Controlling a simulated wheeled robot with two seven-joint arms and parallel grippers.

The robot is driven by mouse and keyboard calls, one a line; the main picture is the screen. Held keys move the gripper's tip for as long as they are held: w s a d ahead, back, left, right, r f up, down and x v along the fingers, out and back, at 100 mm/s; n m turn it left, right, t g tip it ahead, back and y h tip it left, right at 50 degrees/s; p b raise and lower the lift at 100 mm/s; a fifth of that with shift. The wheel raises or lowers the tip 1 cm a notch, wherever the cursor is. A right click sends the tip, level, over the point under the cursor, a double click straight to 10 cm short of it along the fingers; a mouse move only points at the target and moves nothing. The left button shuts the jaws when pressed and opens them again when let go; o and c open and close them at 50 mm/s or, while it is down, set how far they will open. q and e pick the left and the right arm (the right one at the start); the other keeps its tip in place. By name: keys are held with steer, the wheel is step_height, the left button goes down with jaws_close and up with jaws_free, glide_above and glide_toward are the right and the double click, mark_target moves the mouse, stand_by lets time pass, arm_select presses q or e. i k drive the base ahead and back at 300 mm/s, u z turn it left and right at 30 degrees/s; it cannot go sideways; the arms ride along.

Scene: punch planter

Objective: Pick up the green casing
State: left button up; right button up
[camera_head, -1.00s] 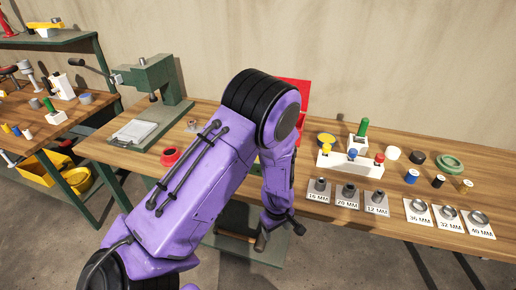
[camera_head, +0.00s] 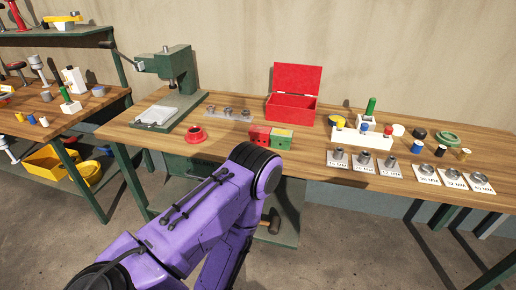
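The green casing (camera_head: 281,139) is a small green block on the wooden workbench (camera_head: 330,184), right beside a red block (camera_head: 259,136); I cannot tell whether they touch. It lies in front of the open red box, just beyond my purple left arm. The arm comes in from the lower left, bends at its black joint near the bench's front edge, and points down. My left gripper is out of sight below the picture's edge. My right arm and gripper do not show.
An open red box (camera_head: 291,109) stands behind the blocks. A green press (camera_head: 174,80) and a red ring (camera_head: 195,134) are to the left. A white holder (camera_head: 362,138) and labelled tools fill the right. A hammer (camera_head: 270,222) lies on a lower shelf.

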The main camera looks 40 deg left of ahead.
mark_target(282, 139)
steer(key=u, duration=0.4)
steer(key=i, duration=0.85)
steer(key=u, duration=0.55)
